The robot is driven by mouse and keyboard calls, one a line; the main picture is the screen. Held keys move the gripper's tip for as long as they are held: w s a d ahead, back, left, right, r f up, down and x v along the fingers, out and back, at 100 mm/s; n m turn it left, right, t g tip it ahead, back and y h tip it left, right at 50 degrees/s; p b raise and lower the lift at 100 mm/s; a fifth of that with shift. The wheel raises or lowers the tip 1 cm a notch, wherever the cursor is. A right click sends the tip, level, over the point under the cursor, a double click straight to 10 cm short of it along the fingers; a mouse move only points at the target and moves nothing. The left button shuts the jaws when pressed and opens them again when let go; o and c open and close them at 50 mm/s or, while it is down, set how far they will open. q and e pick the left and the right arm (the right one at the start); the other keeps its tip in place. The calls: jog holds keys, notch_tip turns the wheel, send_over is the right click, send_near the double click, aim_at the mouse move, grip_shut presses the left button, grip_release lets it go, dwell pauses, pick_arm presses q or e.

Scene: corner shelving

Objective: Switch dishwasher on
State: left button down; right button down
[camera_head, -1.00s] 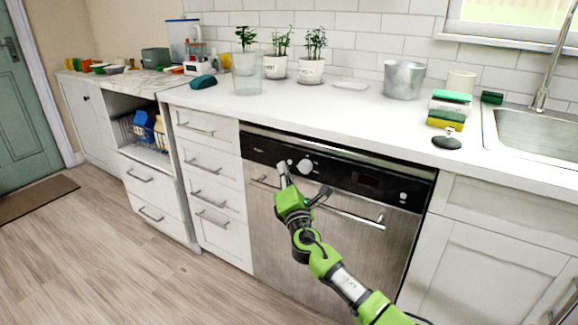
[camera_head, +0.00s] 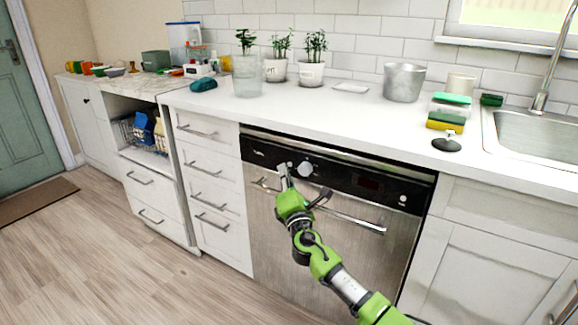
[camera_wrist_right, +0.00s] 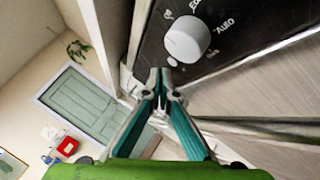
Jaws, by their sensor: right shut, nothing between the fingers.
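The dishwasher (camera_head: 268,225) has a steel front, a bar handle (camera_head: 350,217) and a black control strip (camera_head: 350,178) along its top. A round white knob (camera_head: 305,168) sits on the strip; it is large in the right wrist view (camera_wrist_right: 187,40). A small white button (camera_wrist_right: 172,61) shows just below the knob there. My right gripper (camera_head: 284,172) is in front of the strip's left part, left of the knob. Its fingertips (camera_wrist_right: 160,76) are together and empty, close to the button; I cannot tell whether they touch the panel. My left gripper is not in view.
White drawers (camera_head: 207,165) stand left of the dishwasher, and a white cabinet (camera_head: 490,245) stands right. The countertop (camera_head: 300,105) above carries plants, a metal pot (camera_head: 404,82) and sponges.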

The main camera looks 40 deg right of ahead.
dwell(0.5)
jog(key=shift+w+d, duration=0.15)
jog(key=shift+d, duration=0.25)
jog(key=shift+w+d+b, duration=0.1)
jog(key=shift+d+b, duration=0.05)
jog(key=shift+b, duration=0.2)
dwell(0.3)
jog(key=shift+a, duration=0.25)
jog(key=shift+s+a, duration=0.25)
jog(key=shift+a, duration=0.1)
